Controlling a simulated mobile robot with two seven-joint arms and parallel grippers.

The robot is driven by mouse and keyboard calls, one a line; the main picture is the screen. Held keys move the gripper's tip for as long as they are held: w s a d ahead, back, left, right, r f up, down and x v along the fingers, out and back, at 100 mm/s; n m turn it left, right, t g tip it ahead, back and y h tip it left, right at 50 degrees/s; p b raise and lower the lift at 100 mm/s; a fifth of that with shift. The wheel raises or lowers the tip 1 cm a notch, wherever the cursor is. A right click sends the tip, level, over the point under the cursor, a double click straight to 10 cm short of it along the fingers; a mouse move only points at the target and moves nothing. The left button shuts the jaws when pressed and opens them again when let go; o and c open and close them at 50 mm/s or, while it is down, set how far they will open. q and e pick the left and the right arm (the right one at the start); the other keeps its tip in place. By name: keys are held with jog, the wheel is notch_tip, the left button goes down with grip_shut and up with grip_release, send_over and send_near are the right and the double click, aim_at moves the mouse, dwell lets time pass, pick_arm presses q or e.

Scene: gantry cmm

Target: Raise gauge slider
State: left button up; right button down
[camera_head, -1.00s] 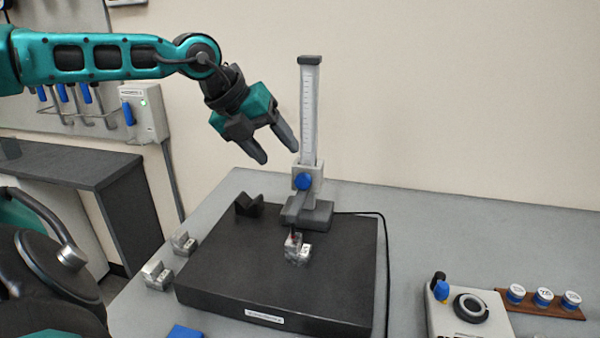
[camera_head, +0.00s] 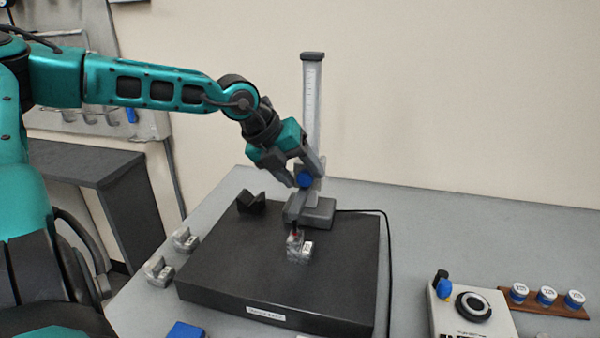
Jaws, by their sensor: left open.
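The height gauge has an upright scale column (camera_head: 312,95) with a dark cap. Its grey base (camera_head: 312,211) stands on a black granite plate (camera_head: 240,262). The gauge slider sits low on the column, with a blue knob (camera_head: 305,180) on its front. The slider body is largely hidden behind my left gripper (camera_head: 304,178). That gripper is open and points down, with its fingers around or just in front of the knob; I cannot tell if they touch it. A small shiny metal part (camera_head: 299,246) sits on the plate below the gauge's red-tipped stylus. My right gripper is out of view.
A black V-block (camera_head: 251,202) stands at the plate's back left. Two small metal blocks (camera_head: 159,271) lie left of the plate. A black cable runs along the plate's right. A control box (camera_head: 472,311) and a wooden rack (camera_head: 545,302) stand at right.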

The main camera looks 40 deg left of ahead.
pick_arm(q)
jog(key=shift+f, duration=0.15)
grip_shut()
dwell(0.6)
